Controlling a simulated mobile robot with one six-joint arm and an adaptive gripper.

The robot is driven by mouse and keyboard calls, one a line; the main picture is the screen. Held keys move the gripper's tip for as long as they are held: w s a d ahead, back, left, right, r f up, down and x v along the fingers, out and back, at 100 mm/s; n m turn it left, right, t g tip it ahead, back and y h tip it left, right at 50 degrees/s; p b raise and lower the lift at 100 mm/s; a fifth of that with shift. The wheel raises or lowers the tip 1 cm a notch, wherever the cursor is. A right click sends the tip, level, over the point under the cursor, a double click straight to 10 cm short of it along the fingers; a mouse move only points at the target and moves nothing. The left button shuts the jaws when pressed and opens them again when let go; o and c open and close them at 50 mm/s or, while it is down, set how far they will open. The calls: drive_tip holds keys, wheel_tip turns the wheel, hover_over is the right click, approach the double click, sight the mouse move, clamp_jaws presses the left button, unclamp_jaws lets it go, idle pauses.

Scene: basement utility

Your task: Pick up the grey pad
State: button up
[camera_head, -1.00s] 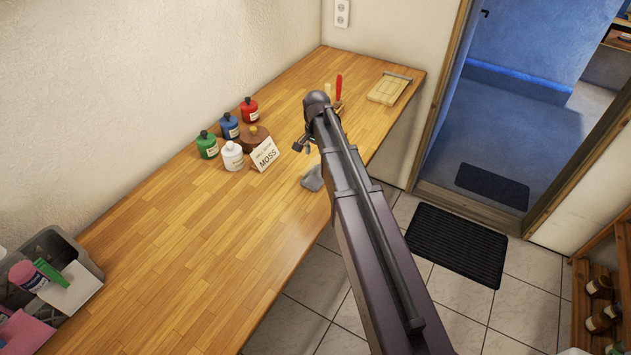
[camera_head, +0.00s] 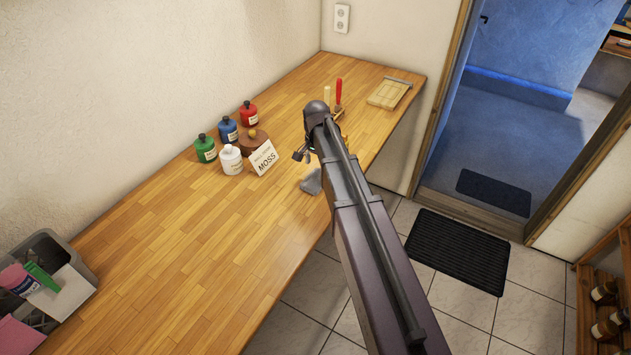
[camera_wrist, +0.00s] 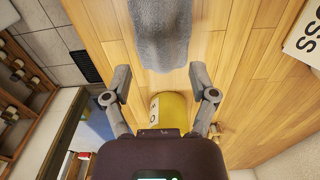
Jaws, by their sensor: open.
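The grey pad (camera_head: 311,181) looks like a soft, fuzzy grey piece lying near the front edge of the wooden worktop, partly hidden by my arm in the head view. In the wrist view the pad (camera_wrist: 165,32) is at the top centre, beyond my fingertips, and the frame cuts it off. My gripper (camera_wrist: 160,76) is open and empty, its two fingers apart on either side of bare wood. In the head view my arm hides most of the gripper, with one finger (camera_head: 299,155) showing just above the pad.
A yellow labelled container (camera_wrist: 172,108) shows between my fingers, nearer the wrist. A MOSS sign (camera_head: 263,158), a white bottle (camera_head: 231,160) and coloured bottles stand left of the pad. A wooden board (camera_head: 389,94) lies at the far end.

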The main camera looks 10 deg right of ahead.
sight(316, 173)
drive_tip(key=shift+w+a+f+b, duration=0.1)
drive_tip(key=shift+f+b, duration=2.2)
drive_tip(key=shift+f, duration=0.2)
drive_tip(key=shift+c, duration=0.2)
clamp_jaws()
